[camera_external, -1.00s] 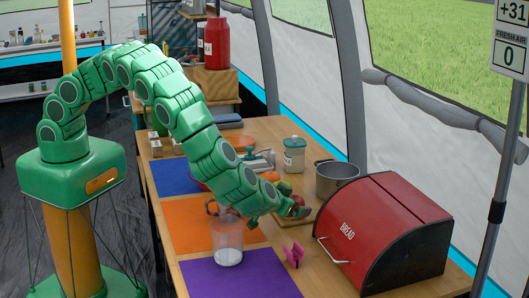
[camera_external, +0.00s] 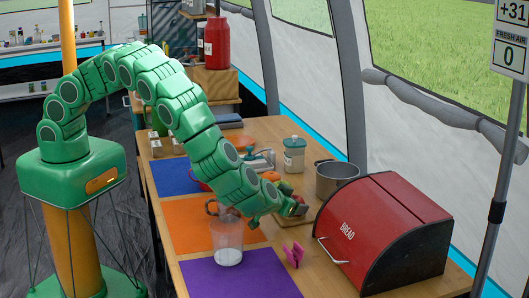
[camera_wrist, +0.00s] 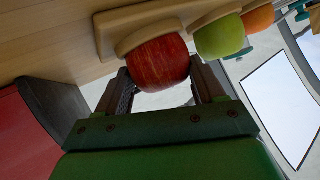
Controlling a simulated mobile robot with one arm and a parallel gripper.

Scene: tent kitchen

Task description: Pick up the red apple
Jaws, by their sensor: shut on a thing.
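The red apple (camera_wrist: 158,63) shows in the wrist view between the two fingers of my gripper (camera_wrist: 160,90), which is shut on it. The apple is at a round wooden rim at one end of a wooden holder (camera_wrist: 108,36); I cannot tell whether it touches that rim. In the external view my gripper (camera_external: 293,208) is low over the table, left of the bread box, and my arm mostly hides the apple.
A green apple (camera_wrist: 220,38) and an orange fruit (camera_wrist: 258,19) sit in the same holder. A red bread box (camera_external: 385,232) stands close on the right. A metal pot (camera_external: 336,178) is behind, and a clear cup (camera_external: 228,243) and a pink item (camera_external: 293,255) are in front.

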